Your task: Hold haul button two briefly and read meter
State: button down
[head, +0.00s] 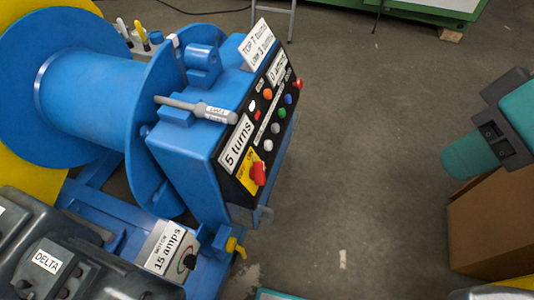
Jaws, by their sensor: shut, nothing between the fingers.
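A blue machine carries a slanted black control panel (262,125) in the head view. Several small round buttons sit on it, among them an orange one (267,93), a blue one (288,99) and a green one (282,112). Their small labels are too small to read, so I cannot tell which is haul button two. A white display (278,68) near the panel's top seems to read in amps, its figure unclear. A larger plate (236,143) reads "5 turns". Part of my teal arm (475,153) shows at the right, away from the panel. My gripper is not seen.
A red rotary switch (258,173) sits on yellow at the panel's lower end. A "15 amps" plate (167,248) is below it. A large blue drum (95,95) stands left. A cardboard box (495,225) is at right. The grey floor between is open.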

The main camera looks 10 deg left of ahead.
aim_at(268, 145)
jog(key=k, duration=0.35)
jog(key=z, duration=0.85)
jog(key=i, duration=0.7)
jog(key=u, duration=0.85)
